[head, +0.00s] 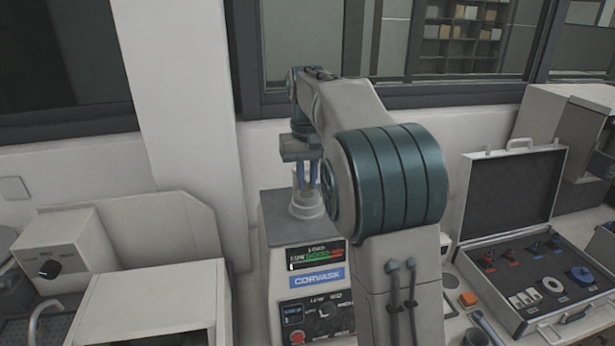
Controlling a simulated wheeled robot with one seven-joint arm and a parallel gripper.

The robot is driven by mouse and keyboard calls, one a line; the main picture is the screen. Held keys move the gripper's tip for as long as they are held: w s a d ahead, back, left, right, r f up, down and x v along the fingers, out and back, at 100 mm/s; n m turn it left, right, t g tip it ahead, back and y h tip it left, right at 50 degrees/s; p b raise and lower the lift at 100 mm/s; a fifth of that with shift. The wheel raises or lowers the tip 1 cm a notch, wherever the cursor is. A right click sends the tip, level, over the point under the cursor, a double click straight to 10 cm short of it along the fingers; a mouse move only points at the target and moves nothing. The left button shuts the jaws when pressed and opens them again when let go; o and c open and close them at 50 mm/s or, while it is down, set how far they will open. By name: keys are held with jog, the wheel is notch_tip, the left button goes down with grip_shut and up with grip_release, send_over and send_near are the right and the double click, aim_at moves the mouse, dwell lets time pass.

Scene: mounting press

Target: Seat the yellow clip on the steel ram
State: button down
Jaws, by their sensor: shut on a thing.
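My gripper (306,186) points straight down over the top of the press, its two blue fingers shut on a small yellowish thing that I take for the yellow clip (306,181). The clip is mostly hidden between the fingers, and its shape is too small to make out. Just below is a pale round stepped part, which looks like the steel ram (308,205), standing on top of the press (272,225). The fingertips are right at its upper end. I cannot tell whether the clip touches the ram or is around it.
The press front carries a lit load display (317,254) and a control panel (317,312). An open case (515,190) with red and blue parts and pale rings stands at right. An orange block (467,299) lies beside it. Pale machines (75,250) fill the left.

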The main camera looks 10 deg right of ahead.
jog(key=shift+f, duration=0.55)
dwell(1.0)
jog(key=c, duration=0.9)
grip_release()
jog(key=shift+c, duration=0.2)
jog(key=shift+r+p, duration=1.05)
jog(key=shift+r, duration=2.45)
